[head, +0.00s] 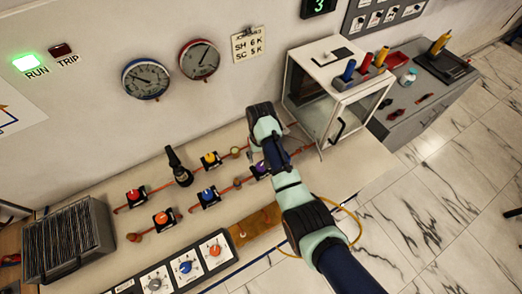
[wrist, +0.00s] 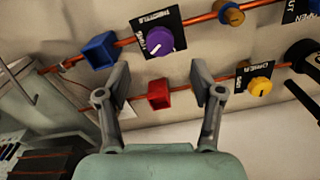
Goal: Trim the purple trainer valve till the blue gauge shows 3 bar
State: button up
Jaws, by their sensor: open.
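The purple trainer valve (wrist: 160,42) is a round knob with a white mark on a black plate. In the wrist view it lies just beyond and above my open fingertips (wrist: 158,82), apart from them. In the head view only part of the purple valve (head: 260,168) shows beside my arm, and my fingertips are hidden there. My gripper is empty. The blue gauge (head: 146,78) is the blue-rimmed dial on the wall, left of the red-rimmed gauge. Its needle points to the upper left, but its numbers are too small to read.
A red block (wrist: 158,94) on the lower pipe shows between my fingers, with a blue block (wrist: 98,50) at upper left. A yellow valve (wrist: 260,87) is to the right. A glass-sided cabinet (head: 330,90) stands close beside my arm. A black upright handle (head: 179,166) rises further left.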

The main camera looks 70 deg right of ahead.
notch_tip(320, 180, up, 5)
jog(key=shift+f, duration=0.1)
dwell(0.6)
jog(key=w+a+r+n+t+h, duration=0.2)
jog(key=w+a+r+n+t, duration=0.1)
jog(key=w+a, duration=0.75)
jog(key=w+a+r+n+t, duration=0.1)
jog(key=a+r+n+t, duration=0.2)
jog(key=a, duration=0.7)
jog(key=w+a+r+n+t, duration=0.1)
jog(key=a+r+n+t, duration=0.15)
jog(key=a+r, duration=0.45)
jog(key=s+a+r+n+t+y, duration=0.1)
jog(key=s+a+r+t, duration=0.2)
jog(key=a, duration=0.4)
jog(key=s+a+r+n+t+y, duration=0.15)
jog(key=a+r, duration=0.25)
jog(key=a, duration=0.4)
notch_tip(320, 180, up, 16)
jog(key=d+p, duration=0.1)
jog(key=p, duration=1.4)
jog(key=shift+s+f+p, duration=0.2)
jog(key=shift+p, duration=0.15)
